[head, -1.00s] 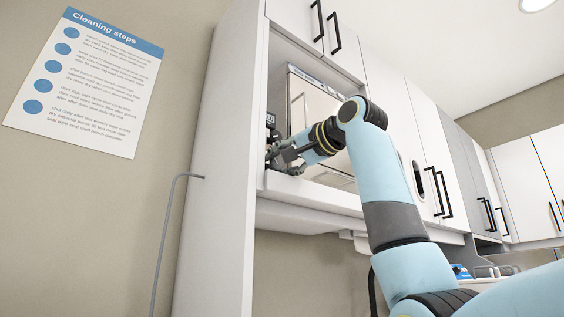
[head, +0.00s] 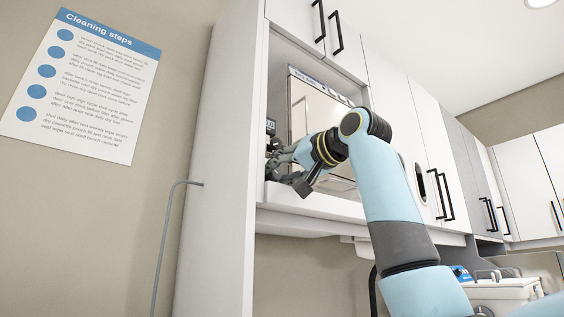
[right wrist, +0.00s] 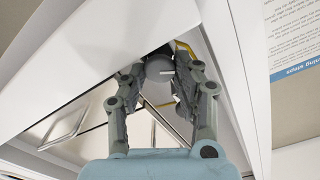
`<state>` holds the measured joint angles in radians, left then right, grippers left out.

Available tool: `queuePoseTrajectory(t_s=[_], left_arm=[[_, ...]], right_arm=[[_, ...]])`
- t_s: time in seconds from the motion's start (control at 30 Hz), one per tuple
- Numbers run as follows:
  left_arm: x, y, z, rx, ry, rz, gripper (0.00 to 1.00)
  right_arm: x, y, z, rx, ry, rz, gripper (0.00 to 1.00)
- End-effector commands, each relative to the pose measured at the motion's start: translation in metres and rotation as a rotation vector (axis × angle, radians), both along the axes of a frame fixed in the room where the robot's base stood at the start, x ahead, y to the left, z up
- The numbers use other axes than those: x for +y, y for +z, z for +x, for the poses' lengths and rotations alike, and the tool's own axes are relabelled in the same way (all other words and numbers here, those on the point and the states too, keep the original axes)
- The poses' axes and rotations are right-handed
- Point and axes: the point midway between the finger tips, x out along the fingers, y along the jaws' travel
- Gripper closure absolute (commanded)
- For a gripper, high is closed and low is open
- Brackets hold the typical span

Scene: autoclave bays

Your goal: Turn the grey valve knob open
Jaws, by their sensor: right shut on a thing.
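My left gripper is in neither view.
A mirrored autoclave front (head: 312,106) fills the bay behind my right arm. The white side panel (head: 218,150) stands close to the left of the gripper. A white ledge (head: 310,202) lies just below. A cleaning steps sheet (head: 85,85) hangs on the wall.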

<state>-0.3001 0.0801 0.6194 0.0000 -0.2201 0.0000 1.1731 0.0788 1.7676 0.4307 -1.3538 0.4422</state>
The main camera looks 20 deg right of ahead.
Motion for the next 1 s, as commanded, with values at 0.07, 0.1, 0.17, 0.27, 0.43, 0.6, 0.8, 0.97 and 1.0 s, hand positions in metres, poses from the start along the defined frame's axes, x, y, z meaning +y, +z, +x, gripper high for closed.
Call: queuePoseTrajectory(t_s=[0.07,0.1,0.17,0.27,0.43,0.6,0.8,0.97,1.0], left_arm=[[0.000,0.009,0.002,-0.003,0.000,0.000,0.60],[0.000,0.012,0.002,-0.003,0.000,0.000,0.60],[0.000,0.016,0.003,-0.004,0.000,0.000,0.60],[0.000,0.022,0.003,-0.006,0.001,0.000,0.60],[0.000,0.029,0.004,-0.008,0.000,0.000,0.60],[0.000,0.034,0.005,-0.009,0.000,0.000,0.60],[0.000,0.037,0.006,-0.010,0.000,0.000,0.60],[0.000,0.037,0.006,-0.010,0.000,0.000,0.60],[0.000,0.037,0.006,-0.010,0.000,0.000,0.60]], right_arm=[[0.000,0.003,0.000,-0.023,0.000,-0.066,1.00],[0.000,0.003,0.000,-0.035,0.000,-0.101,1.00],[0.001,0.003,0.000,-0.054,0.001,-0.151,1.00],[0.001,0.002,0.000,-0.081,0.000,-0.229,1.00],[0.002,0.002,-0.001,-0.123,0.001,-0.342,1.00],[0.002,0.001,-0.001,-0.153,0.000,-0.421,1.00],[0.002,0.001,-0.001,-0.172,0.000,-0.473,1.00],[0.002,0.000,-0.001,-0.177,0.000,-0.488,1.00],[0.002,0.000,-0.001,-0.178,0.000,-0.490,1.00]])
